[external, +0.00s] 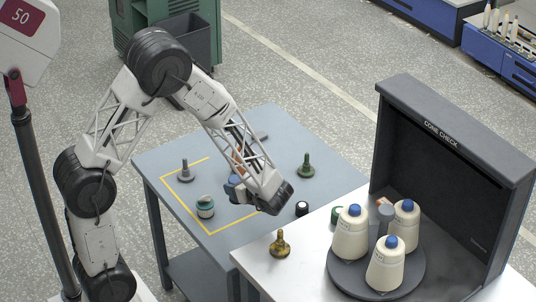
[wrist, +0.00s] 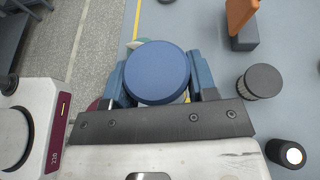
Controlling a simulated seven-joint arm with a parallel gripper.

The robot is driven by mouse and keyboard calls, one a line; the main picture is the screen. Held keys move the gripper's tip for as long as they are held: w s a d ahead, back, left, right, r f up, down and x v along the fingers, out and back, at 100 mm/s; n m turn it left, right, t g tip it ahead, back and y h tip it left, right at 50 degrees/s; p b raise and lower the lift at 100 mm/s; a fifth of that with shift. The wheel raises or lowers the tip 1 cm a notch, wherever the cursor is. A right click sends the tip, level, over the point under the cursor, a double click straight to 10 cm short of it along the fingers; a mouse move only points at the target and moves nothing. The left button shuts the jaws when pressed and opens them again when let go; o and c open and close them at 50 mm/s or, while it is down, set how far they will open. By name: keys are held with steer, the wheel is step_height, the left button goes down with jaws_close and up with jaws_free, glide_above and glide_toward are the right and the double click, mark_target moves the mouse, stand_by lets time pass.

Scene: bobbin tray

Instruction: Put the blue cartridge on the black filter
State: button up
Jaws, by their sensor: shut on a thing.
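My gripper (wrist: 157,88) is shut on the blue cartridge (wrist: 157,74), whose round flat top faces the wrist camera between the two blue fingers. In the external view the gripper hangs over the blue-grey table, partly covered by my arm. The black filter (wrist: 261,80), a short dark cylinder with a ribbed side, stands on the table to the right of the held cartridge in the wrist view, apart from it. I cannot make the filter out in the external view; my arm may hide it. The cartridge's underside is hidden.
An orange piece on a grey block (wrist: 243,35) and a black cylinder with a white top (wrist: 288,153) stand near the filter. A teal-and-cream jar (external: 205,207), grey knob (external: 185,172), green knob (external: 306,166) and brass knob (external: 280,245) stand around. Cones fill a round tray (external: 341,284).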

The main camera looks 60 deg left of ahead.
steer(key=shift+w, duration=0.1)
stand_by(0.3)
steer(key=w+a, duration=0.1)
steer(key=w, duration=0.4)
steer(key=w+a+f, duration=0.1)
steer(key=w, duration=0.4)
steer(key=w+a, duration=0.1)
steer(key=w, duration=0.4)
steer(key=shift+w+a+f, duration=0.2)
steer(key=shift+a+f, duration=0.05)
steer(key=shift+a, duration=0.15)
steer(key=shift+f, duration=0.1)
steer(key=shift+f, duration=1.65)
steer(key=shift+f, duration=0.1)
steer(key=o, duration=1)
steer(key=shift+d, duration=0.1)
